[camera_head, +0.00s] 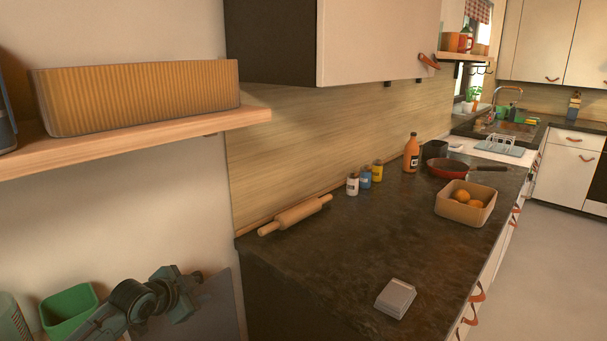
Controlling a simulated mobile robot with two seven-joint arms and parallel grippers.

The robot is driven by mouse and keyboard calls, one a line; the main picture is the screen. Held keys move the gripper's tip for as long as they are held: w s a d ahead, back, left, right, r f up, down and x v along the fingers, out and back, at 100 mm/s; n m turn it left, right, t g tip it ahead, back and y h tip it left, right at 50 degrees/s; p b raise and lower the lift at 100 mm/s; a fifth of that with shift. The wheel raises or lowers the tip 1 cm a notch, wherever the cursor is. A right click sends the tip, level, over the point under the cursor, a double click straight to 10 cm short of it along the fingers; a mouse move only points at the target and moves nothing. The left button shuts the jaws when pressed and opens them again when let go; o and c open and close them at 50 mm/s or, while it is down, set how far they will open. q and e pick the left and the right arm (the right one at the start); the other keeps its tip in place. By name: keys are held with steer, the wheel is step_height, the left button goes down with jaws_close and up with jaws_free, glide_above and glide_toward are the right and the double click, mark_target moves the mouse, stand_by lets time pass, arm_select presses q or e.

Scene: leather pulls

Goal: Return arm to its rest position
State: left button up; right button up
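My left arm comes in at the bottom left, and its dark grey gripper (182,290) is in front of a grey panel beside the counter's left end. It is apart from the counter items. Nothing can be clearly seen in it, and its small dark fingers do not show whether it is open or shut. My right arm and gripper are out of view.
A wooden shelf (150,138) with a ribbed box (140,95) hangs above my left arm. A green bin (70,308) is close beside the arm. The dark counter (340,240) holds a rolling pin (295,215), a grey box (395,298) and a fruit box (465,208). Open floor lies right.

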arm_select(q)
steer(key=s+d+f+n+h, duration=0.1)
steer(key=s+d+f+n, duration=0.1)
steer(key=s+d+f, duration=0.5)
steer(key=s+d+f+n+h, duration=0.1)
steer(key=s+d+f, duration=0.4)
steer(key=s, duration=0.5)
steer(key=s+f+n+y, duration=0.1)
steer(key=s+n, duration=0.4)
steer(key=s, duration=1)
steer(key=shift+s+d+f+p, duration=0.15)
steer(key=shift+d+f+p, duration=0.15)
steer(key=shift+d, duration=0.05)
